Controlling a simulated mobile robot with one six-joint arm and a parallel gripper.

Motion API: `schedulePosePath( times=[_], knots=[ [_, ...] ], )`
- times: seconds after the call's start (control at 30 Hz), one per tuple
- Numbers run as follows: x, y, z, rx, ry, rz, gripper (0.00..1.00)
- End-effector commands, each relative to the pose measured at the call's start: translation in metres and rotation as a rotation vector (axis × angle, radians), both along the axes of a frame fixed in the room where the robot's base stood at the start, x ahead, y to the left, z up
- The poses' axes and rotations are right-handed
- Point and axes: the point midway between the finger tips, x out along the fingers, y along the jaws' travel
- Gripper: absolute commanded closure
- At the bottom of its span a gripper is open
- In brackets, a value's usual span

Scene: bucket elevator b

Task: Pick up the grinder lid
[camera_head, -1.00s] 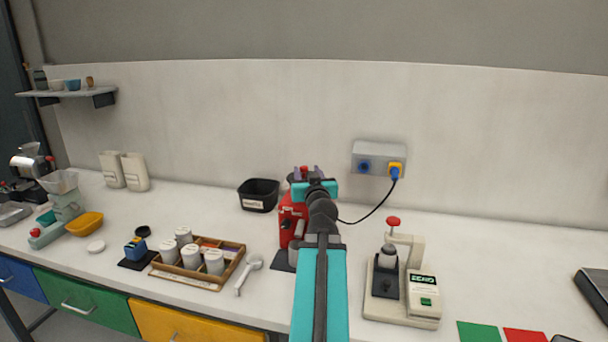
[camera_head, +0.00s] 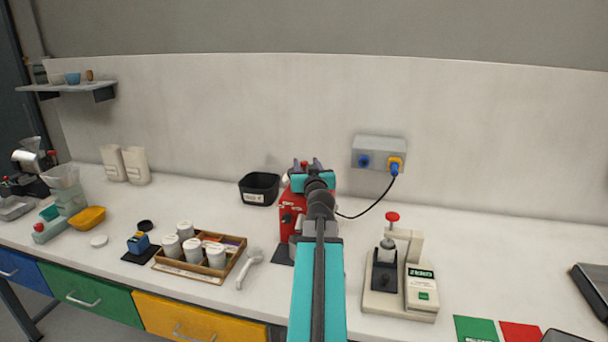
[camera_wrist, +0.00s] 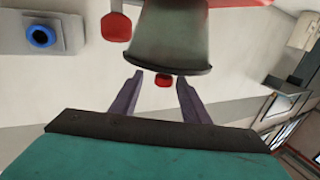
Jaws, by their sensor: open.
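The red grinder (camera_head: 291,218) stands upright on the bench in the head view, partly hidden behind my arm. In the wrist view its grey tapered upper part (camera_wrist: 168,35) ends in a dark rim. A small red knob (camera_wrist: 163,80), seemingly that of the grinder lid, sticks out beyond this rim. The lid's edge cannot be clearly told from the rim. My gripper (camera_wrist: 160,81) is open, with one purple finger on each side of the knob and visible gaps between. In the head view the gripper (camera_head: 306,164) is at the grinder's top.
A black bin (camera_head: 259,189) stands left of the grinder. A socket box (camera_head: 379,152) with a plugged cable is on the wall behind. A press-like device (camera_head: 402,275) stands to the right. A wooden tray (camera_head: 229,265) with several white jars lies to the left.

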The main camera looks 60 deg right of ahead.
Motion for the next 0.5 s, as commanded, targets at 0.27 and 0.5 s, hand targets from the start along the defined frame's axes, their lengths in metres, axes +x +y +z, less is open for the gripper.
schedulePosePath(
  times=[0.27, 0.5],
  knots=[
    [0.013, -0.012, 0.000, 0.001, 0.000, 0.000, 0.58],
    [0.029, -0.027, -0.002, 0.001, -0.001, 0.000, 0.58]
  ],
)
